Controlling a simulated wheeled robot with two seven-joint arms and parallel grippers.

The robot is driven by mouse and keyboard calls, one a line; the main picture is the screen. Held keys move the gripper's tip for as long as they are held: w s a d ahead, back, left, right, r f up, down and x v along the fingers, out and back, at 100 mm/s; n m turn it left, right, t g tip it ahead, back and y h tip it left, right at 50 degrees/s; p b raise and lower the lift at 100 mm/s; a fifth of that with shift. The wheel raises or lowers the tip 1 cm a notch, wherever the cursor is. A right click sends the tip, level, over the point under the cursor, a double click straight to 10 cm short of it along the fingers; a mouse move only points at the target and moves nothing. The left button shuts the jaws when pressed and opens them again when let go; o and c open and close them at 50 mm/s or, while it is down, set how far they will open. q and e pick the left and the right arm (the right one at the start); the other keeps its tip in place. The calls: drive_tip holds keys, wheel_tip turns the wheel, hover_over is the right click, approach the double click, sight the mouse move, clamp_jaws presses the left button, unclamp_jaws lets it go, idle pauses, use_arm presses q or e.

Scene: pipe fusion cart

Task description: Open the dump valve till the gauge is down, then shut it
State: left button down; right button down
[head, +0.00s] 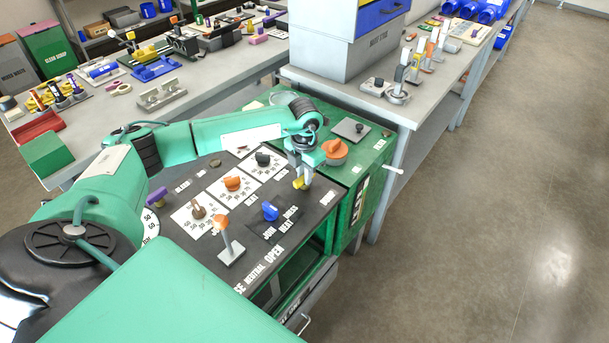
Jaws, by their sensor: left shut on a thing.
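My left gripper (303,172) reaches down to the right edge of the dark control panel (318,210). It is shut on a small yellow handle (299,184), which seems to be the dump valve; its label is too small to read. The fingers hide part of the handle, so I cannot tell how far it is turned. A round white dial (151,226), which may be the gauge, is at the panel's left. My arm partly covers it, and I cannot read its needle. My right gripper is out of view.
Orange (232,184), black (262,159) and brown (198,211) knobs, a blue knob (270,211) and an orange-tipped lever (225,235) stand on the panel. A larger orange knob (335,149) is just beyond the gripper. Open floor (480,200) lies right.

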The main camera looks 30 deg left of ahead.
use_arm(q)
drive_tip(key=m+b, duration=0.3)
drive_tip(key=m, duration=0.1)
drive_tip(key=shift+f, duration=0.15)
drive_tip(key=m+b, duration=0.3)
drive_tip(key=m, duration=0.2)
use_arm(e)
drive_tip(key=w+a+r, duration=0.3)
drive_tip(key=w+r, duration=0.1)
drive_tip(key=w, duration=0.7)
use_arm(q)
drive_tip(key=m+b, duration=0.2)
drive_tip(key=m, duration=0.3)
drive_tip(key=shift+b, duration=0.35)
drive_tip(key=shift+r+m, duration=0.2)
drive_tip(key=shift+m, duration=0.5)
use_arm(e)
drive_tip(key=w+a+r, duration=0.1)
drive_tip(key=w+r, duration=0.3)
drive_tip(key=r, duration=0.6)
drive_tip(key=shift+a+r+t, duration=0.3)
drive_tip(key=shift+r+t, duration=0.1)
use_arm(q)
drive_tip(key=c, duration=1.4)
unclamp_jaws()
drive_tip(key=shift+o, duration=0.2)
drive_tip(key=shift+r, duration=0.1)
